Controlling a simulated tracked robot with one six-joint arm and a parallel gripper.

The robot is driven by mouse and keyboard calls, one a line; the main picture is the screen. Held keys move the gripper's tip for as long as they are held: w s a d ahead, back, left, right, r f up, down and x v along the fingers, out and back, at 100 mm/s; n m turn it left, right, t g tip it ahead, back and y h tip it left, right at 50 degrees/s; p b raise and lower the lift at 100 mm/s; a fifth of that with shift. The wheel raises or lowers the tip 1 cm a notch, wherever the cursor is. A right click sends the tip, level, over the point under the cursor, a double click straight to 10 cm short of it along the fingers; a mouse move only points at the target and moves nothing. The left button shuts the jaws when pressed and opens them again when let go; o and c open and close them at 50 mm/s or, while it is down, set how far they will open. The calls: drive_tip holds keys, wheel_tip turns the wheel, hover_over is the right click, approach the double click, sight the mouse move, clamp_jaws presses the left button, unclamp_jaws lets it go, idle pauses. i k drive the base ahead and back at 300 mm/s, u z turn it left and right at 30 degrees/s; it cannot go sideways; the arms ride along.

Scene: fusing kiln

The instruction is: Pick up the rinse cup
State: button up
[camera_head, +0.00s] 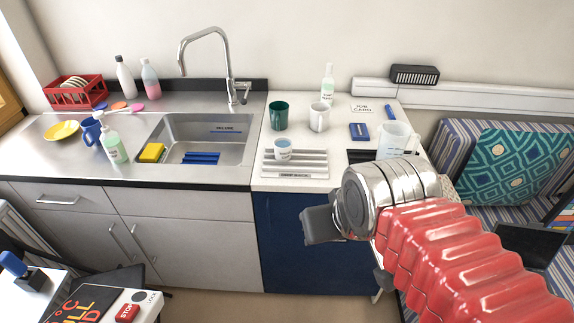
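A small white cup with blue liquid in it (283,149) stands upright on the ribbed rack (311,163) on the white counter, right of the sink. It looks like the rinse cup, though I cannot read a label on it. A dark green cup (279,115) and a white mug (319,117) stand behind it. My gripper (318,224) is a dark grey shape in front of the blue cabinet, apart from the cup and nearer to me. Its fingers are not clear, so I cannot tell whether it is open or shut.
A clear jug (394,139) stands behind my arm at the counter's right. A table (135,300) with a stop button is at lower left.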

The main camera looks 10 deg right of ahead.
sight(282, 146)
drive_tip(key=k, duration=0.35)
drive_tip(key=z, duration=0.25)
drive_tip(key=i, duration=0.85)
drive_tip(key=u, duration=2.5)
